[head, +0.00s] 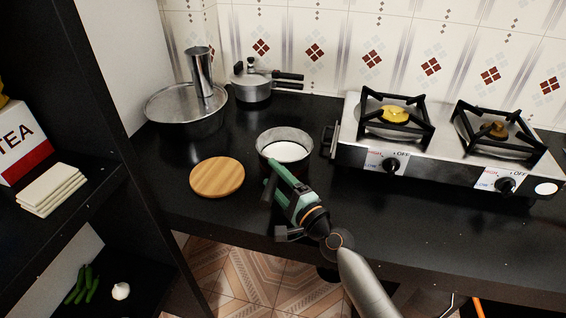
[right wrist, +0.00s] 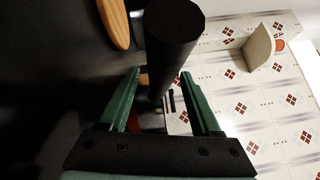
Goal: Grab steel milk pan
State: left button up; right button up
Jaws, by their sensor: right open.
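The steel milk pan (head: 265,136) stands on the black counter, left of the stove, with white liquid inside. My right gripper (head: 275,181) is open at the pan's near side, its green fingers overlapping the pan's near wall in the head view. In the right wrist view a thick black cylinder, likely the pan's handle (right wrist: 172,32), shows between the spread fingers of the gripper (right wrist: 162,76). Contact cannot be told. In the head view my gripper and arm hide most of the handle. My left gripper is in neither view.
A round wooden board (head: 217,177) lies left of the pan. Behind are a large pan with a steel cylinder (head: 200,72) and a pressure cooker (head: 252,88). The two-burner stove (head: 445,160) stands right. A dark shelf (head: 85,190) is at left.

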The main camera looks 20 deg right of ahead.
grip_shut()
dwell(0.5)
dwell(0.8)
jog(key=shift+r, duration=0.15)
